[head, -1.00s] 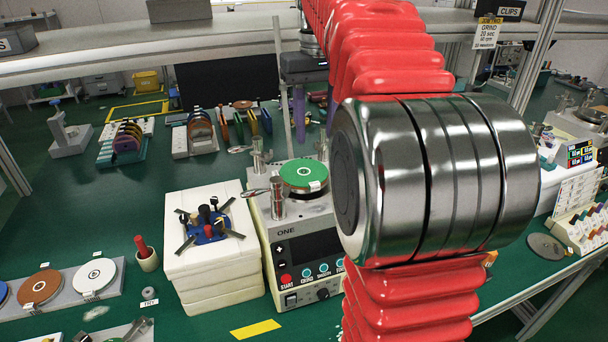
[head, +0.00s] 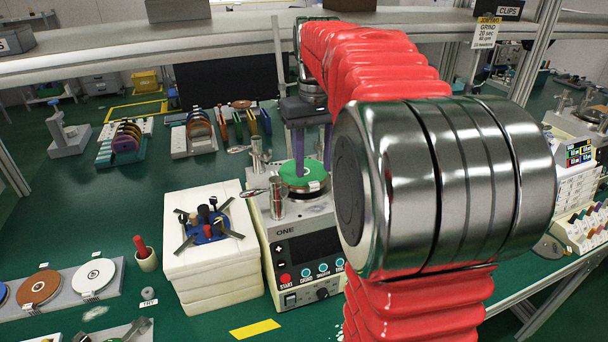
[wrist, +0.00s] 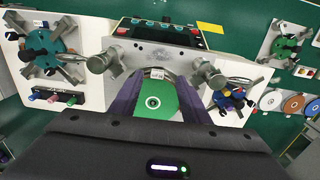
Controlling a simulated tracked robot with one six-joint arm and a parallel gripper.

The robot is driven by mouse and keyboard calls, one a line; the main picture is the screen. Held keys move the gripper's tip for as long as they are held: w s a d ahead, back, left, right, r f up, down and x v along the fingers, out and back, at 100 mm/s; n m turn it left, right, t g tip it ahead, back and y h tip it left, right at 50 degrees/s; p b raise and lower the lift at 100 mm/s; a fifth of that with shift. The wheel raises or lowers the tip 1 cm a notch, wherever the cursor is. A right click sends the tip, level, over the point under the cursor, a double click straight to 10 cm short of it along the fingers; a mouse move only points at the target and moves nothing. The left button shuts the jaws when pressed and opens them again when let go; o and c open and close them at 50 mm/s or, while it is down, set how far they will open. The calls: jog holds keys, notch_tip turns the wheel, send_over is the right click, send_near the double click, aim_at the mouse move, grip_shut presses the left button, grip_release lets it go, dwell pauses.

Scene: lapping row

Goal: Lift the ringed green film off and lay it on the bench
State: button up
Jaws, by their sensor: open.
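The green film (head: 289,178) lies flat on the round platen of the machine marked ONE (head: 300,238), with a pale tab at its front edge. In the wrist view the film (wrist: 171,103) shows a white ring mark at its centre and the tab at its far edge. My gripper (head: 312,166) is open above the film, with its purple fingers pointing down. In the wrist view my gripper (wrist: 157,84) has one finger on either side of the film's middle. Part of the film is hidden behind the fingers, and I cannot tell whether they touch it.
Metal posts (head: 277,197) stand close around the platen. A white block stack (head: 215,271) with a blue-centred, dark-armed fixture (head: 209,225) stands left of the machine. Brown (head: 40,286) and white (head: 94,274) discs lie further left. The green bench (head: 200,325) is bare around a yellow strip (head: 255,329).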

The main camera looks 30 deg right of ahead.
aim_at(314, 183)
jog(key=shift+w+d+f, duration=0.15)
jog(key=shift+w+f, duration=0.05)
jog(key=shift+f, duration=1.1)
jog(key=shift+w+d+f, duration=0.1)
jog(key=shift+w+f, duration=0.05)
jog(key=shift+f, duration=1.15)
grip_shut()
